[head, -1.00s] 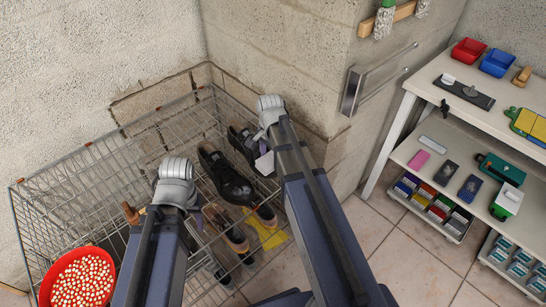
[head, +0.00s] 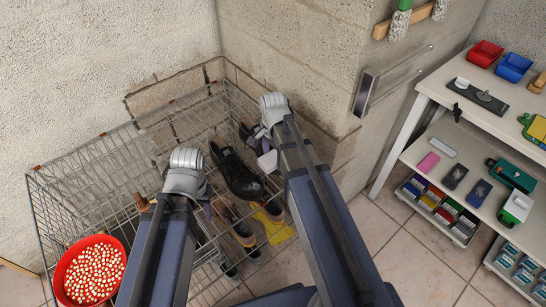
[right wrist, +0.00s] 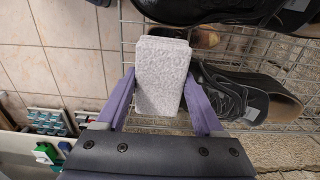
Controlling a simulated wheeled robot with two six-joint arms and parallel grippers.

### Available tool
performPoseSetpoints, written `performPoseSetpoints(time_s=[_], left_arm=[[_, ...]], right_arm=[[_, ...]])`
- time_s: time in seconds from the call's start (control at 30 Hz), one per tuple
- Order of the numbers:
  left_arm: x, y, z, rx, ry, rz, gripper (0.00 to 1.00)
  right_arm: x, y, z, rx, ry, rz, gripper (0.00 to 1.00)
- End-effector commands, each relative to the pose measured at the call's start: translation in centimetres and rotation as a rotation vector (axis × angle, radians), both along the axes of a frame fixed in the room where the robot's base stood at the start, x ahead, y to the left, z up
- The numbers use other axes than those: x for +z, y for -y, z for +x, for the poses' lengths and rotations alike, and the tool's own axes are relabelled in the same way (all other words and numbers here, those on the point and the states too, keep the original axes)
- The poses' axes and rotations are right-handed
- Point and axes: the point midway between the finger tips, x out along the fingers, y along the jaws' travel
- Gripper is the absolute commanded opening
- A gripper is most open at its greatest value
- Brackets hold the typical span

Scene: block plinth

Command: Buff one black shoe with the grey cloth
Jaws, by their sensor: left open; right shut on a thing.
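The nearer black shoe (head: 236,170) lies between my two grippers in the head view; the farther black shoe (head: 246,132) is partly hidden by my right arm. Both show in the right wrist view, one at the top edge (right wrist: 215,9) and one right of the jaws (right wrist: 240,88). My right gripper (head: 266,148) is shut on the light grey cloth (right wrist: 161,78), a folded block between its purple fingers, beside the shoes. My left gripper (head: 207,208) is open, left of the nearer shoe, partly hidden by its wrist.
A red bowl of beads (head: 92,272) sits at the rack's near left. Brown shoes (head: 240,232) and a yellow cloth (head: 274,228) are lower down. A concrete wall with a metal handle (head: 365,92) rises behind. A white shelf unit (head: 440,83) with small items stands right.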

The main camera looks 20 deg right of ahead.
Motion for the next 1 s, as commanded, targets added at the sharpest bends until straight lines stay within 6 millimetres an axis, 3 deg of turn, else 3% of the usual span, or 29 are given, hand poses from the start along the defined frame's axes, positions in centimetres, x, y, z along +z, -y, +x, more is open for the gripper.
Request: performPoseSetpoints(time_s=[0.03, 0.4, 0.77, 1.0], left_arm=[[1.1, 0.0, 0.0, 0.0, 0.0, 0.0, 0.5], [4.4, 0.0, 0.0, 0.0, 0.0, 0.0, 0.5], [4.4, 0.0, 0.0, 0.0, 0.0, 0.0, 0.5], [6.0, 0.0, 0.0, 0.0, 0.0, 0.0, 0.5]], right_arm=[[1.1, 0.0, 0.0, 0.0, 0.0, 0.0, 0.25], [4.4, 0.0, 0.0, 0.0, 0.0, 0.0, 0.25], [4.4, 0.0, 0.0, 0.0, 0.0, 0.0, 0.25], [6.0, 0.0, 0.0, 0.0, 0.0, 0.0, 0.25]])
